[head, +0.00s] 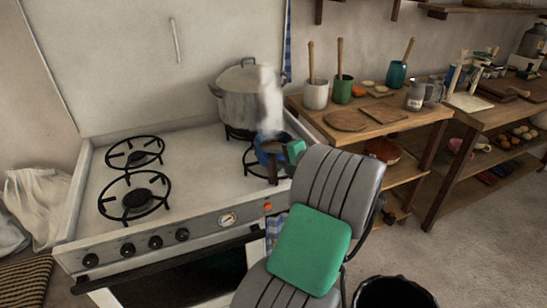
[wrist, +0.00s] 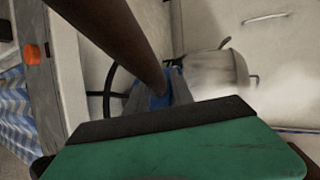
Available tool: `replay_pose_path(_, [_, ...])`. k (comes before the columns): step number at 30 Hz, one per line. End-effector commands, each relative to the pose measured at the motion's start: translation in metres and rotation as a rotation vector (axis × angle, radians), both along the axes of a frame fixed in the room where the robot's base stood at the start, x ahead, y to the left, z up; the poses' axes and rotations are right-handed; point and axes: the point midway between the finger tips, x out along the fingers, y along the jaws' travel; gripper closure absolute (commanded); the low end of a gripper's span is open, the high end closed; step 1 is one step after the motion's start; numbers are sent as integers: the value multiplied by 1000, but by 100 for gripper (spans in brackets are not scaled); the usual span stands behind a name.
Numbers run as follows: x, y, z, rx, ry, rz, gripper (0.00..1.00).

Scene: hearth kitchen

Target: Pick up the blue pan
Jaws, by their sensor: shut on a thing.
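The blue pan (head: 264,156) is at the front right burner of the white stove, partly hidden by my gripper and steam. Its brown handle (head: 272,174) points toward the stove's front edge. In the wrist view the brown handle (wrist: 120,35) runs down from the upper left, and a bit of the blue pan (wrist: 160,102) shows beyond it. My green gripper (head: 293,150) is at the pan and shut on it; its green, dark-edged finger fills the bottom of the wrist view. The exact contact is hidden, and I cannot tell whether the pan is clear of the burner.
A large lidded grey pot (head: 240,100) stands on the back right burner, close behind the pan, with white steam (head: 269,98) beside it. The two left burners (head: 138,200) are empty. A wooden shelf table (head: 372,128) with jars and boards stands right of the stove.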

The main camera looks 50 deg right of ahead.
Motion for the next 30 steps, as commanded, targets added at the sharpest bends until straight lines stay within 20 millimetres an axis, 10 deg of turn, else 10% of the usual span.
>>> replay_pose_path(30, [-1, -1, 15, 0, 3, -1, 100])
